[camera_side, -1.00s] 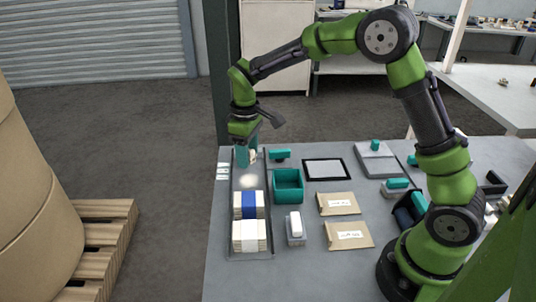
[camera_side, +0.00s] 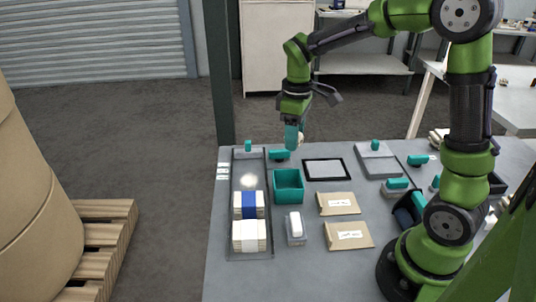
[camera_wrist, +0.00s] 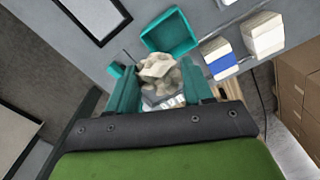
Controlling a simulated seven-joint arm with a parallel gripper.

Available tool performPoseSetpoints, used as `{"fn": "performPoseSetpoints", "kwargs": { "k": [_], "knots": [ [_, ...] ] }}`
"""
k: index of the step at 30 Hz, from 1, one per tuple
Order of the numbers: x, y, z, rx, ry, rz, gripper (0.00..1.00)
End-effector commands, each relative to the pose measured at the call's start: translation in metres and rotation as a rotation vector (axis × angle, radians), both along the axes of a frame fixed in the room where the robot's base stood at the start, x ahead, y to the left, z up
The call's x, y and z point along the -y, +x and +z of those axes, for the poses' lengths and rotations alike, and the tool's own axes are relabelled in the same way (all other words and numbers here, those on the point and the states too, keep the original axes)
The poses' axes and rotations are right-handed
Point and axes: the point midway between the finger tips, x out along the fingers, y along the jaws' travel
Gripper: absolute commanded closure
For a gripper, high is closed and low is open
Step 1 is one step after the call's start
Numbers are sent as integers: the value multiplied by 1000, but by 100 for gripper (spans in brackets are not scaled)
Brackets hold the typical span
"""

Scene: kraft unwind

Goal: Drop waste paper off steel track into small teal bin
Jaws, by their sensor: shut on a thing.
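The waste paper is a crumpled beige wad (camera_wrist: 160,72) held between the teal fingers of my gripper (camera_wrist: 158,88) in the wrist view. In the side view my gripper (camera_side: 295,136) is raised above the table behind the small teal bin, and only a sliver of the wad shows beside the fingers. The small teal bin (camera_side: 288,186) is open at the top and stands right of the track; it also shows in the wrist view (camera_wrist: 170,34). The steel track (camera_side: 249,169) is a long grey tray on the left, with paper stacks at its near end.
A stack with a blue band (camera_side: 250,205) and one with a white band (camera_side: 249,236) sit on the track. Right of the bin lie a black-framed sheet (camera_side: 326,169) and two brown envelopes (camera_side: 338,204). A small teal-handled item (camera_side: 279,155) lies behind the bin.

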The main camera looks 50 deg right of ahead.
Motion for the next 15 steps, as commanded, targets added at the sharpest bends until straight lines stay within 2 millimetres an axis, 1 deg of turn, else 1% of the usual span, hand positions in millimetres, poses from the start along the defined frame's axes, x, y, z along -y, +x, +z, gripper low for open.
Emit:
{"fn": "performPoseSetpoints", "kwargs": {
  "k": [5,9,15],
  "knots": [
    [-1,-1,-17,-3,0,13,77],
    [-1,0,-34,-4,0,13,77],
    [-1,0,-53,-2,0,12,77]
  ]
}}
